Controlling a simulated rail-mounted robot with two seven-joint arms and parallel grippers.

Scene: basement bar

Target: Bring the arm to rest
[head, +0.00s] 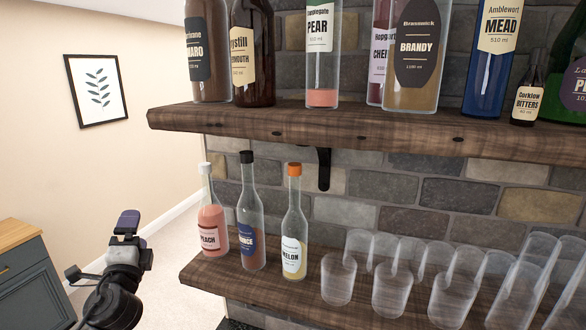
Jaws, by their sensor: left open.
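My left gripper (127,224) is at the lower left, in front of the pale wall and carpet, left of the lower shelf and apart from the bottles. It is seen nearly edge-on, with a purple-grey tip pointing up. It is open, and I see nothing held in it. My left arm's black and grey wrist comes up from the bottom edge. My right gripper is not in view.
The lower wooden shelf (222,273) holds peach (212,226), blue-labelled (251,225) and melon (293,230) bottles, plus several clear glasses (338,279). The upper shelf (300,128) holds several bottles. A dark cabinet (33,290) stands at left. Open room lies between cabinet and shelf.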

